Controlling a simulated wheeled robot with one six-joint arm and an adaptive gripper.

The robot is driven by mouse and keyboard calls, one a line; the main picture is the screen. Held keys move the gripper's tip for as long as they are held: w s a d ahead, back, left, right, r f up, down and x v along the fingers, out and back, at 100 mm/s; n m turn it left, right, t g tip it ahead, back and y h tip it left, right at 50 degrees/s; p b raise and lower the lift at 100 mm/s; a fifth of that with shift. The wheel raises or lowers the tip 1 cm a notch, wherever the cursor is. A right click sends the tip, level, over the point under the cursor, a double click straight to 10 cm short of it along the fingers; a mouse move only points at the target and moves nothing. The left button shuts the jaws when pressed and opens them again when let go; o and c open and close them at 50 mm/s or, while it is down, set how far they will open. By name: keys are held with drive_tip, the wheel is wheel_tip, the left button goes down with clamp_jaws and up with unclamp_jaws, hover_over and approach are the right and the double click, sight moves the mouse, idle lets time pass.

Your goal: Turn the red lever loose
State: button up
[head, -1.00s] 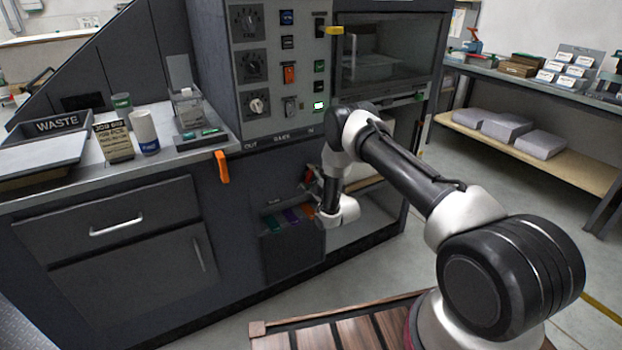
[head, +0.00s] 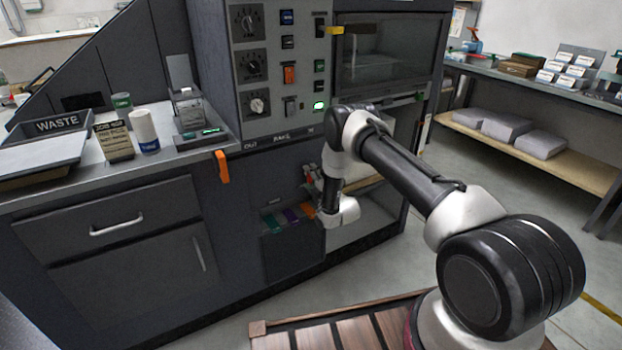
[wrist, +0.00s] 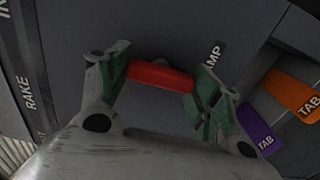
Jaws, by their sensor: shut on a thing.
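The red lever (wrist: 160,75) shows in the wrist view as a short red bar lying across between my gripper's two green-padded fingers. My gripper (wrist: 158,82) is shut on it, with one finger at each end of the bar. In the head view my gripper (head: 311,177) is at the front of the dark machine, below the control panel; the lever is too small and covered there to make out clearly. The lever's mount is hidden in the wrist view.
An orange tab (wrist: 292,92) and a purple tab (wrist: 257,130) are right of the gripper, close to its right finger. An orange handle (head: 221,167) hangs at the counter's edge. The open bay (head: 365,215) is right of the gripper.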

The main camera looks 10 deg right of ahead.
drive_tip(key=shift+f, duration=0.1)
drive_tip(key=o, duration=1)
drive_tip(key=v, duration=1.2)
